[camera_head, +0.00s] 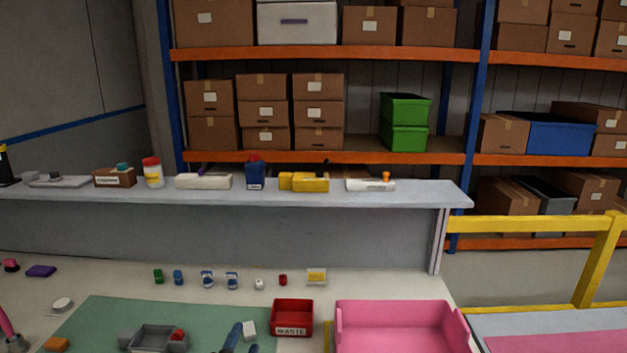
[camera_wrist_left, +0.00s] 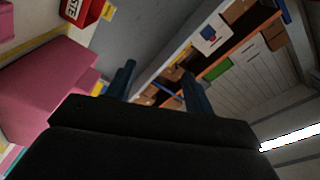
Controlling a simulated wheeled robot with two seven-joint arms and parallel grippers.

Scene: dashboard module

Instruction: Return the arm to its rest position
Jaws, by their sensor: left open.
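My left gripper (camera_head: 242,338) shows at the bottom edge of the head view, with only its dark blue fingertips in frame. It is over the front of the green mat (camera_head: 95,318), just left of the red waste bin (camera_head: 291,318). In the left wrist view the two fingers of my left gripper (camera_wrist_left: 157,70) stand wide apart with nothing between them. Its arm is below the head view and hidden. My right gripper is in neither view.
A grey tray (camera_head: 158,338) with a red piece sits on the mat, and a white block (camera_head: 249,329) lies beside the fingertips. A pink bin (camera_head: 400,325) stands at right. Several small parts line the back of the table. A grey shelf (camera_head: 330,192) runs above.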

